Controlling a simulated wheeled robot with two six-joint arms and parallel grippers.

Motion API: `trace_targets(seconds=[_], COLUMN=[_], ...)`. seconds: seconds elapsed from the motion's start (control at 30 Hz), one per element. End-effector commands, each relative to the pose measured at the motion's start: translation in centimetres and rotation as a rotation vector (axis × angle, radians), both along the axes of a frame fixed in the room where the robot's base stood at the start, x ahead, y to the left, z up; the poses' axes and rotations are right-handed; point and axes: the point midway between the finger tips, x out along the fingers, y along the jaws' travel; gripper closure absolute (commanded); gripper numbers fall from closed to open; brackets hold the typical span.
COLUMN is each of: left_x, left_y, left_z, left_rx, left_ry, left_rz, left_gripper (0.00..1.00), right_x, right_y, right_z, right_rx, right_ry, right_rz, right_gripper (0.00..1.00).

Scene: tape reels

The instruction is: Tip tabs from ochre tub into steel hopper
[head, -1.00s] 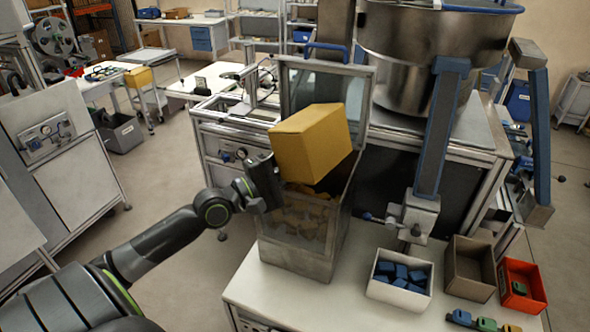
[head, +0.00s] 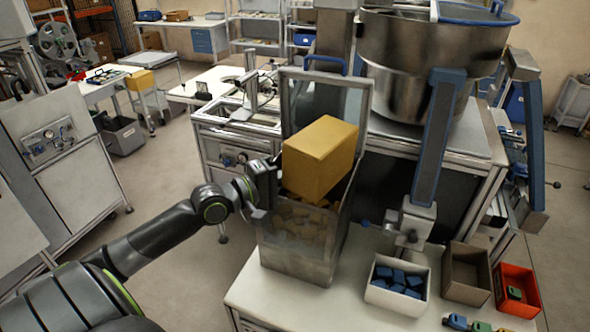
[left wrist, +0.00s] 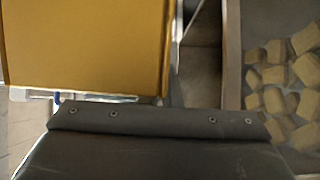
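The ochre tub (head: 317,160) is tilted over the open mouth of the steel hopper (head: 295,262), its closed outer faces towards me. Its opening and inside are hidden. My left gripper (head: 266,183) is at the tub's left side, shut on it. In the left wrist view the tub's ochre wall (left wrist: 85,45) fills the upper left, above a dark gripper part. Tan tabs (head: 300,222) lie in the hopper behind its clear front; tabs (left wrist: 290,85) also show at the right of the left wrist view. My right gripper is not in view.
The hopper's raised lid (head: 300,100) stands behind the tub. A large steel bowl (head: 425,50) and a blue-grey post (head: 440,135) stand to the right. A white bin of blue pieces (head: 397,300), a brown bin (head: 466,290) and an orange bin (head: 518,310) sit on the white table.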

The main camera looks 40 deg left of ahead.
Motion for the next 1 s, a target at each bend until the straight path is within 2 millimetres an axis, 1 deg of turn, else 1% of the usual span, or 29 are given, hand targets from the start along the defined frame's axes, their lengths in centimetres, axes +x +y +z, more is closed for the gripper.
trace_targets(seconds=[0.03,0.07,0.1,0.2,0.4,0.5,0.77,0.9,1.0], left_x=[0.4,0.4,0.4,0.3,0.2,0.2,0.2,0.2,0.2], left_y=[0.2,0.2,0.1,0.0,-0.1,-0.1,-0.2,-0.2,-0.1], left_z=[1.9,1.8,1.5,1.9,2.6,3.0,3.9,4.3,4.4], left_rx=[0.112,0.165,0.218,0.382,0.712,0.859,1.217,1.400,1.490], left_ry=[-0.034,-0.034,-0.037,-0.039,-0.043,-0.047,-0.054,-0.057,-0.056], left_rz=[0.004,0.004,0.001,0.002,0.003,0.003,0.004,0.005,0.004], left_gripper=[1.00,1.00,1.00,1.00,1.00,1.00,1.00,1.00,1.00], right_x=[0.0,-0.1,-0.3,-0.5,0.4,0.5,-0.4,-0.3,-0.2], right_y=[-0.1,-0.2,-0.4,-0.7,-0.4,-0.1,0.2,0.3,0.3], right_z=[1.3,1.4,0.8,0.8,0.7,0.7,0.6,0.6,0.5], right_rx=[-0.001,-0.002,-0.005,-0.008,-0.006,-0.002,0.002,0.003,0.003], right_ry=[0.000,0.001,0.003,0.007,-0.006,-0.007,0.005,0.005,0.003], right_rz=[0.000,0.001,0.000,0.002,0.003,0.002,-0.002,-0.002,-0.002], right_gripper=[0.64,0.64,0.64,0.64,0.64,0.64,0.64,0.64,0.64])
